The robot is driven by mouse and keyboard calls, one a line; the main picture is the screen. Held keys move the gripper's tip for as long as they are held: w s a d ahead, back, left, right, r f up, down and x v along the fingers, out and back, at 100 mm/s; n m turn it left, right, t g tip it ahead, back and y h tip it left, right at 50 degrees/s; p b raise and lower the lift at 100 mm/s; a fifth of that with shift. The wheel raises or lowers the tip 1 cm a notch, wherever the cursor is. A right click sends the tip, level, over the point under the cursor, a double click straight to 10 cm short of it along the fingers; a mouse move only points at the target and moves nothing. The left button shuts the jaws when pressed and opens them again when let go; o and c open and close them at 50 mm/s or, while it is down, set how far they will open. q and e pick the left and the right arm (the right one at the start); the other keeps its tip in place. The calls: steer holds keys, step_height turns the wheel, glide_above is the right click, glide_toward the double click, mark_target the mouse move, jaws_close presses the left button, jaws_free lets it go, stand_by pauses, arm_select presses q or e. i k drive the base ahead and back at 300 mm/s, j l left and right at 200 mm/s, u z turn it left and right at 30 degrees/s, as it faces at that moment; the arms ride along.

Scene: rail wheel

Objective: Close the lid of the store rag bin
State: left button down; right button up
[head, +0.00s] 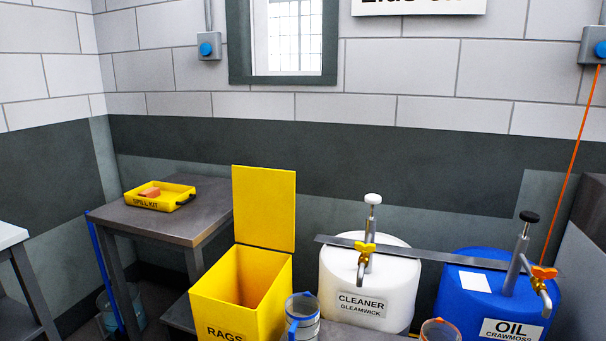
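The yellow rag bin (225,313), marked RAGS, stands at the lower middle of the head view. Its yellow lid (264,208) stands upright at the back edge, so the bin is open. The inside walls show, and I see no rags in the visible part. Neither of my grippers is in view.
A white CLEANER drum (340,270) and a blue OIL drum (455,300), both with taps, stand right of the bin. A clear jug (303,318) with a blue handle is close to the bin's right front. A yellow spill kit tray (150,203) sits on a table (140,222) behind left.

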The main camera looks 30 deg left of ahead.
mark_target(264, 198)
steer(key=j+z, duration=0.3)
steer(key=j, duration=0.2)
steer(key=k+j+z, duration=0.25)
steer(key=j, duration=0.2)
steer(key=j+z, duration=0.3)
steer(key=j, duration=0.2)
